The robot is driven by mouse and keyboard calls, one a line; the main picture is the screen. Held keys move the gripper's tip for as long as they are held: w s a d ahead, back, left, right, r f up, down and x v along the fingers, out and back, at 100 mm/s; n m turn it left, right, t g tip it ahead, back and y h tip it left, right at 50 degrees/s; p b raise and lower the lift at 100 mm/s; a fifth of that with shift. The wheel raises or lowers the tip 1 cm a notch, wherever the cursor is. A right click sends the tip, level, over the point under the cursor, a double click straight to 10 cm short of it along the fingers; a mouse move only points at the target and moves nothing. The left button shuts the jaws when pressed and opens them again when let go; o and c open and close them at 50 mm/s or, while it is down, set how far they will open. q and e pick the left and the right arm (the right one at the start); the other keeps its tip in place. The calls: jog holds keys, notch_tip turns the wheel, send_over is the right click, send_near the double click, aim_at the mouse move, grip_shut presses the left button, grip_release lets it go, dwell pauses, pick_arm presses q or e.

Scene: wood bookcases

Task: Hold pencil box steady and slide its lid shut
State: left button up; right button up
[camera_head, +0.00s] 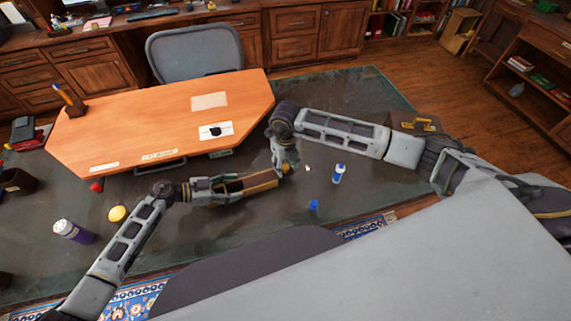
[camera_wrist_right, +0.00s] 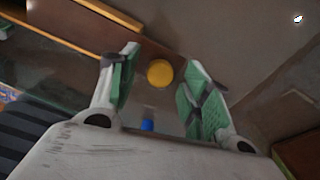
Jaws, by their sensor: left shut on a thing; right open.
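The wooden pencil box (camera_head: 247,184) is in the middle of the head view, over the dark glass surface. Its dark inside shows near its left part, and the lid covers only some of the top. My left gripper (camera_head: 220,189) is shut on the box's left end. My right gripper (camera_head: 284,167) is open at the box's right end. In the right wrist view, a yellow round thing (camera_wrist_right: 160,73) shows between the spread green fingers of my right gripper (camera_wrist_right: 158,85). I cannot tell whether it touches them.
An orange-brown desk board (camera_head: 165,118) lies behind the box. A blue-and-white bottle (camera_head: 338,174) and a blue cap (camera_head: 313,205) are to the right. A yellow ball (camera_head: 117,213), a red ball (camera_head: 96,187) and a purple jar (camera_head: 72,231) are to the left.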

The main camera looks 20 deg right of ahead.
aim_at(268, 177)
grip_shut()
jog(key=shift+a, duration=0.1)
pick_arm(q)
jog(key=shift+d, duration=0.1)
pick_arm(e)
jog(key=shift+a, duration=3.3)
pick_arm(q)
jog(key=shift+s, duration=0.1)
pick_arm(e)
jog(key=shift+c, duration=1)
grip_release()
jog(key=shift+o, duration=1)
jog(key=shift+d+r, duration=0.1)
jog(key=shift+r, duration=0.05)
